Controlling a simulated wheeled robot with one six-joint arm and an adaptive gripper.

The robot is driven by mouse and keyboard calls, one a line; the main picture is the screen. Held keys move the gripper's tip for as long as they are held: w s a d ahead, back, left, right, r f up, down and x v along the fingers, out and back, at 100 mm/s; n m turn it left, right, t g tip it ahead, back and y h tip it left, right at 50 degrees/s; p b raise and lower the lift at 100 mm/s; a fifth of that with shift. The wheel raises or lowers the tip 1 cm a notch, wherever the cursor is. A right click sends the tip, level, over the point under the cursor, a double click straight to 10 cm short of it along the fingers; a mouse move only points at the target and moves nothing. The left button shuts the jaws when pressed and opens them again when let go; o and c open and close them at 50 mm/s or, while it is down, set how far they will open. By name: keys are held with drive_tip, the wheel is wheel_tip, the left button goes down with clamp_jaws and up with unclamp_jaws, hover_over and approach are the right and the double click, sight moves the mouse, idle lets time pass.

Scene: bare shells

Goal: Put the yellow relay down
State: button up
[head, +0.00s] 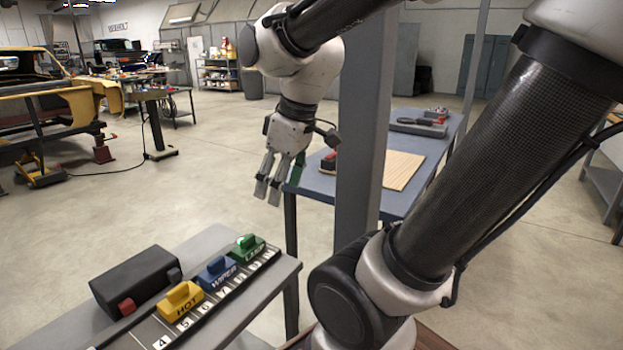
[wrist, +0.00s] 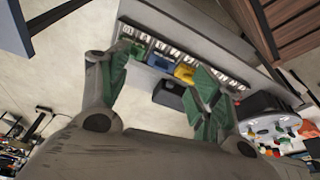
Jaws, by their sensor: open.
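The yellow relay (head: 180,302), marked HOT, sits on the numbered strip (head: 158,342) on the near grey table, beside the number 5. It also shows in the wrist view (wrist: 185,72), between and beyond my fingers. My gripper (head: 270,190) is open and empty, raised in the air beyond the table and apart from the relay. In the wrist view my green-padded fingers (wrist: 160,90) are spread wide.
A blue relay (head: 216,273) and a green relay (head: 248,247) sit farther along the strip. A black box (head: 135,282) with a red button stands behind the yellow relay. A grey post (head: 362,130) and a blue table (head: 322,186) with a wooden board (head: 403,170) stand beyond.

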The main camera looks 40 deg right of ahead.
drive_tip(key=s+d+r+m+t+h, duration=0.1)
drive_tip(key=s+d+m, duration=0.3)
drive_tip(key=s+m, duration=0.1)
drive_tip(key=shift+r+m, duration=0.15)
drive_tip(key=shift+m, duration=0.15)
